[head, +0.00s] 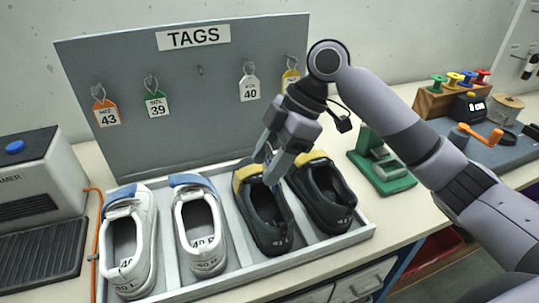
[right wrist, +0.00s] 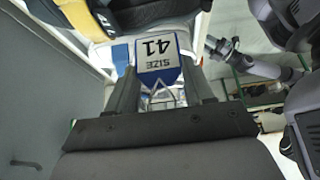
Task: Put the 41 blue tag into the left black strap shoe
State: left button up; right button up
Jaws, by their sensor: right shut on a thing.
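My right gripper (head: 270,178) is shut on the blue tag with a white label reading SIZE 41, which shows clearly in the right wrist view (right wrist: 158,54). The gripper points down over the opening of the left black strap shoe (head: 268,235), which has a yellow strap. In the head view the fingers mostly hide the tag, and I cannot tell whether it touches the shoe. The right black shoe (head: 328,203), also with a yellow strap, stands just to the right. A grey arm end, probably my left gripper, shows small in the right wrist view; its jaws are unclear.
Two white shoes with blue straps (head: 130,240) (head: 203,235) share the grey tray (head: 335,241). The TAGS board (head: 200,110) behind holds orange, green, white and yellow tags and one bare hook. A green stand (head: 381,165) is at the right.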

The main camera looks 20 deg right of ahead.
jog(key=shift+f+b, duration=0.45)
jog(key=shift+f, duration=0.45)
notch_tip(320, 180, down, 2)
jog(key=b, duration=0.2)
jog(key=shift+f+b, duration=0.15)
jog(key=shift+b, duration=0.25)
jog(key=shift+f, duration=1.95)
jog(key=o, duration=1.1)
jog(key=shift+b+v, duration=0.3)
jog(key=shift+v, duration=3.35)
